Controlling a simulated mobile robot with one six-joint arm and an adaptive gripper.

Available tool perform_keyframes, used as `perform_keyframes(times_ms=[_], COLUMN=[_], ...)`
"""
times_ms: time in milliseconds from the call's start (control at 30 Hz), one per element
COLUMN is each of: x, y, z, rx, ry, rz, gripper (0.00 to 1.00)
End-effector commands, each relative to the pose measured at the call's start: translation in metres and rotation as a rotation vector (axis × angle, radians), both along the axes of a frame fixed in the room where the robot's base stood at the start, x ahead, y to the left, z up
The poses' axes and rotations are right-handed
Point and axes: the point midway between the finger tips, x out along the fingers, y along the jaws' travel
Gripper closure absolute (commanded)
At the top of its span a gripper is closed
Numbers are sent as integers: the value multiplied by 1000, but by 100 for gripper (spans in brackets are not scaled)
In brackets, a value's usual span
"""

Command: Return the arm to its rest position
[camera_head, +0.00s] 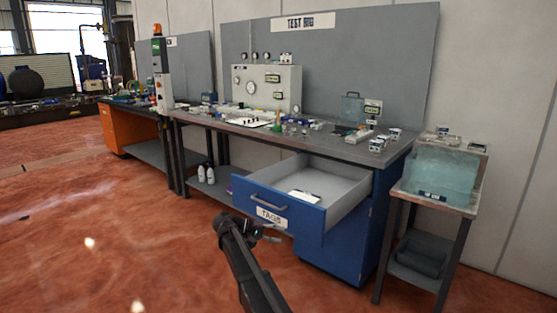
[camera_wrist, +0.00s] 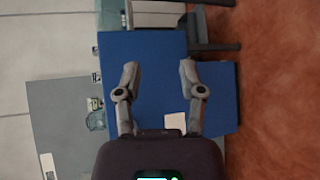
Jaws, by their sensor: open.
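My gripper (camera_head: 272,232) shows in the head view in front of the blue cabinet's open drawer, near the lower part of its front. In the wrist view my gripper (camera_wrist: 159,70) has its two fingers spread wide with nothing between them. The blue cabinet surface (camera_wrist: 150,85) lies beyond the fingers. My arm reaches up from the bottom edge of the head view. Whether a finger touches the drawer cannot be told.
The blue drawer (camera_head: 300,205) with a "TAGS" label is pulled out, with a white item (camera_head: 304,196) inside. The workbench (camera_head: 345,148) above holds many small parts. A small side table (camera_head: 436,203) stands at the right. The red floor (camera_head: 120,240) at left is clear.

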Motion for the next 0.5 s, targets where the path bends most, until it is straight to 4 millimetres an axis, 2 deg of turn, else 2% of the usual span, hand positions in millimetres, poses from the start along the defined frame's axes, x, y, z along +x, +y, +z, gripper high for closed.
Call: perform_keyframes(times_ms=[267,367,500], x=[-35,-55,-95], y=[-54,-78,-117], z=[-28,-43,-69], rx=[157,245,414], ry=[40,55,74], rz=[-17,-28,-49], gripper=[49,49,49])
